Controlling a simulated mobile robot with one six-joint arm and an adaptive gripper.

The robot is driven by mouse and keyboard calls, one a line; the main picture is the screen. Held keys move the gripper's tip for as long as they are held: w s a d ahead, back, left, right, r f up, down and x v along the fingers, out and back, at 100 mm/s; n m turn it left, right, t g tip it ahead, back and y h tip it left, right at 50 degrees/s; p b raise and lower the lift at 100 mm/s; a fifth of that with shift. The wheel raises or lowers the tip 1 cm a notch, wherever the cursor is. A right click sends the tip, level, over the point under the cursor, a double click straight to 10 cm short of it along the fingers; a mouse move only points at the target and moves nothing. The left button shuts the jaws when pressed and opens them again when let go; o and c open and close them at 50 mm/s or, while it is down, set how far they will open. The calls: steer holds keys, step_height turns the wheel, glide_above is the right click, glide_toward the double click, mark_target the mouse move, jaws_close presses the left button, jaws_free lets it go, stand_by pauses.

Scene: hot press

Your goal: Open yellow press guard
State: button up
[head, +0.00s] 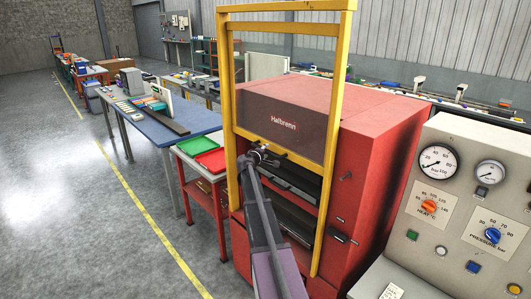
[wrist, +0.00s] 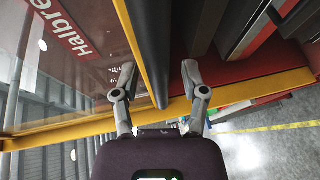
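The yellow press guard, a yellow frame with a clear pane, stands on the front of the red press (head: 375,125). Its lower yellow bar (head: 300,160) crosses the front at mid-height, and black platens show in the opening below it. In the wrist view the yellow bar (wrist: 131,40) runs beside a dark handle bar (wrist: 150,45). My gripper (head: 260,154) is at the left part of this lower bar. In the wrist view its two fingers (wrist: 158,75) are spread on either side of the dark bar, with gaps visible. Exact contact is unclear.
Yellow uprights (head: 333,130) flank the press front. A control panel (head: 470,180) with gauges and knobs stands at right. A red cart with green and red trays (head: 209,160) and a blue-topped table (head: 190,115) stand at left. The floor at front left is clear.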

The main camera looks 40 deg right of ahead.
steer(key=shift+f, duration=0.15)
step_height(320, 180, down, 30)
steer(key=b, duration=3)
steer(key=shift+a, duration=0.15)
steer(key=p+v, duration=0.2)
steer(key=v, duration=1.3)
steer(key=shift+s+a+p, duration=0.25)
steer(key=shift+p, duration=0.05)
stand_by(1.8)
